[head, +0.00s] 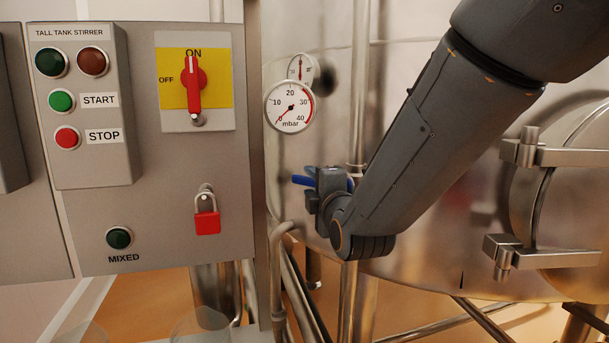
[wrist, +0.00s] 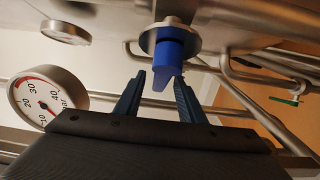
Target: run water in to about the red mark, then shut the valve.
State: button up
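The blue valve handle (head: 303,180) is at the side of the steel tank, partly hidden behind my gripper (head: 325,195) in the head view. In the wrist view the blue handle (wrist: 168,60) sits below a round steel flange. Its narrow end reaches between the two fingertips of my gripper (wrist: 160,80). The fingers are spread, with a small gap seen on each side of the handle. The white mbar dial (head: 290,106) has a red band at its high end. Its thin needle seems to point to the lower left. No water or other red mark shows.
The stirrer panel (head: 95,100) with its buttons, the red ON/OFF switch (head: 193,85) and the red padlock (head: 206,222) stand at left. Bent steel pipes (head: 280,260) run close below my gripper. A small green handle (wrist: 285,101) is at right in the wrist view.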

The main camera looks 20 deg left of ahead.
aim_at(303, 178)
jog(key=x, duration=0.2)
jog(key=p+x, duration=0.1)
jog(key=x, duration=0.1)
jog(key=shift+w+a, duration=0.15)
jog(key=shift+a, duration=0.35)
jog(key=shift+p+x, duration=0.45)
jog(key=shift+x, duration=0.35)
grip_shut()
